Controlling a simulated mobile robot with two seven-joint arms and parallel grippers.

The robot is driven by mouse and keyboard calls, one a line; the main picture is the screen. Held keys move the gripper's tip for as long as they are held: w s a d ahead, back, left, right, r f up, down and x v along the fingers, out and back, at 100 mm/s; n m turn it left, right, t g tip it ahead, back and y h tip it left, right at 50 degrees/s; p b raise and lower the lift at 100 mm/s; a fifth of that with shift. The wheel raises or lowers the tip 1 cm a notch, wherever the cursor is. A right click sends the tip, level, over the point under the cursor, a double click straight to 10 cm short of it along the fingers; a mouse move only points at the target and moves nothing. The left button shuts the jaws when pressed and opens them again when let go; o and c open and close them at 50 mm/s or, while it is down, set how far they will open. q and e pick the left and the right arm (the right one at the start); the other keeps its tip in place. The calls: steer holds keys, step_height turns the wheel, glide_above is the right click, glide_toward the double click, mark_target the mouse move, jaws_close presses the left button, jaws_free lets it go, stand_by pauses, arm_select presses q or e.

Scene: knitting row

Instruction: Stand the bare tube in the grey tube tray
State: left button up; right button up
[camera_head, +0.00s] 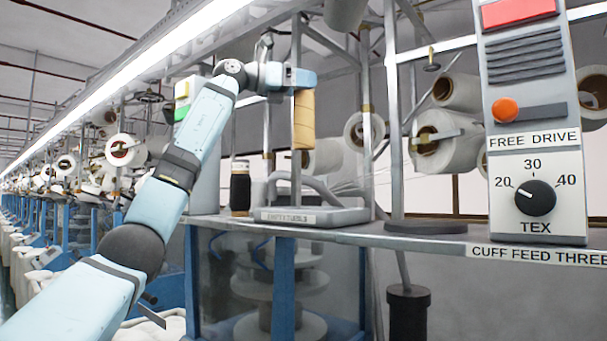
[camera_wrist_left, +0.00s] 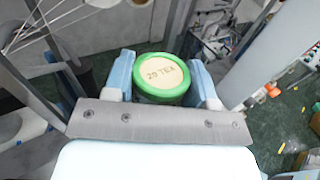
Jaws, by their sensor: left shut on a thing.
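The bare tube (camera_head: 303,122) is a tan cylinder hanging upright below my left gripper (camera_head: 302,84) in the head view. In the left wrist view the tube's end (camera_wrist_left: 162,72) shows a green rim and a tan face marked "20 TEX". It sits between the two pale blue fingers of my left gripper (camera_wrist_left: 164,82), which is shut on it. The grey tube tray (camera_head: 312,216) stands on the shelf below the tube, with a label on its front. A clear gap shows between tube and tray. My right gripper is in neither view.
A dark spool (camera_head: 240,188) stands left of the tray on the grey shelf (camera_head: 350,236). Upright metal posts (camera_head: 366,110) and white yarn cones (camera_head: 440,135) stand around and behind the tube. A control panel (camera_head: 533,120) with a knob rises at the right.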

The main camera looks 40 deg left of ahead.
mark_target(302, 150)
arm_select(q)
steer(key=f, duration=1.1)
steer(key=shift+a+b, duration=0.25)
steer(key=shift+b, duration=0.15)
step_height(302, 150, down, 4)
steer(key=shift+d+f, duration=0.1)
steer(key=shift+d, duration=0.05)
steer(key=shift+f, duration=0.3)
steer(key=shift+f, duration=0.1)
steer(key=o, duration=1.1)
steer(key=shift+f, duration=0.1)
